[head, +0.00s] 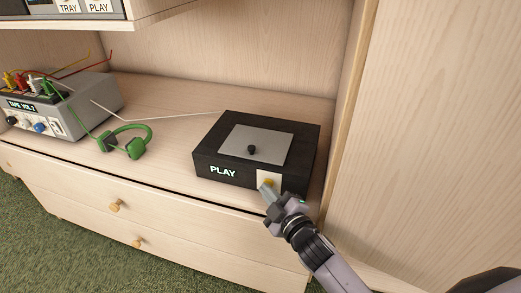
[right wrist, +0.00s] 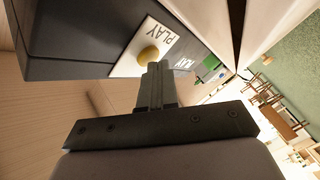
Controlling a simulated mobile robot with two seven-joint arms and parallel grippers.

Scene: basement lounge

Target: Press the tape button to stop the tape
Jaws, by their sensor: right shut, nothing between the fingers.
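The tape player (head: 212,160) is a black box with a grey top plate and a small black knob, on the wooden cabinet. Its front display reads PLAY in lit letters. A yellow button on a pale plate (head: 262,178) is at the right of its front. In the right wrist view the yellow button (right wrist: 149,54) sits on a white plate marked PLAY. My right gripper (head: 265,186) is shut and empty, with its fingertips right in front of the button. In the right wrist view the fingertips (right wrist: 158,68) overlap the button's edge; I cannot tell whether they touch it. My left gripper is not in view.
Green headphones (head: 135,149) lie left of the player. A grey box labelled TAPE VOL (head: 85,103) with coloured cables stands further left. A thin white cable runs to the player. A wooden panel (head: 430,120) rises close on the right, and a shelf hangs above left.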

